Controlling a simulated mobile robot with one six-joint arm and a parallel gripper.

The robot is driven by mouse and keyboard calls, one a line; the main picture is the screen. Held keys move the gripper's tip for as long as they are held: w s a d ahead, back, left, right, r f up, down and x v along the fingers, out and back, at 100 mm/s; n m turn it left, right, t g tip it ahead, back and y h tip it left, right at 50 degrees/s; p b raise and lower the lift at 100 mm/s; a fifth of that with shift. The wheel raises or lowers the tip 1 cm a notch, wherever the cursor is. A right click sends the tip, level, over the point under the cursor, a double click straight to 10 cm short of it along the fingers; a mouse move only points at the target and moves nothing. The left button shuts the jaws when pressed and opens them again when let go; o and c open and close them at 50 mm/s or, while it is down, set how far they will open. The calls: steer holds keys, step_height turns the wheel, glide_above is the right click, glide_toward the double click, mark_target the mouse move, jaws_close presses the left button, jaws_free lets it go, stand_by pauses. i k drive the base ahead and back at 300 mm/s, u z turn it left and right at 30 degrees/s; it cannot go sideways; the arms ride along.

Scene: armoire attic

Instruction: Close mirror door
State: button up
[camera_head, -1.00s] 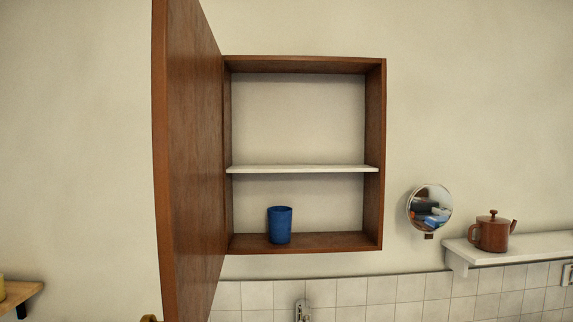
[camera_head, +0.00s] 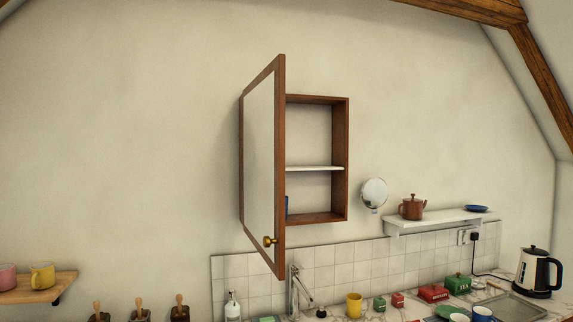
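The mirror door (camera_head: 262,160) has a brown wooden frame and a pale mirrored face. It stands open, swung out toward me from the left side of the wall cabinet (camera_head: 340,160). A brass knob (camera_head: 269,241) sits low on its mirrored face, near the free edge. The cabinet's right half shows, with a white shelf (camera_head: 315,168) inside. A sliver of a blue cup (camera_head: 287,205) shows on the cabinet floor; the door hides the rest. My gripper is not in view.
Below are a tap (camera_head: 294,290), a soap bottle (camera_head: 232,306) and a yellow cup (camera_head: 354,304). A round mirror (camera_head: 374,193) and a white shelf with a brown teapot (camera_head: 412,207) are at right. A wooden shelf (camera_head: 40,290) with mugs is at left. The wall left of the door is bare.

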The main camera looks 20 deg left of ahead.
mark_target(264, 99)
steer(key=u, duration=1.35)
steer(key=i, duration=1)
steer(key=z, duration=0.05)
steer(key=k, duration=1.15)
steer(key=u, duration=0.85)
steer(key=i, duration=1.3)
steer(key=z, duration=0.35)
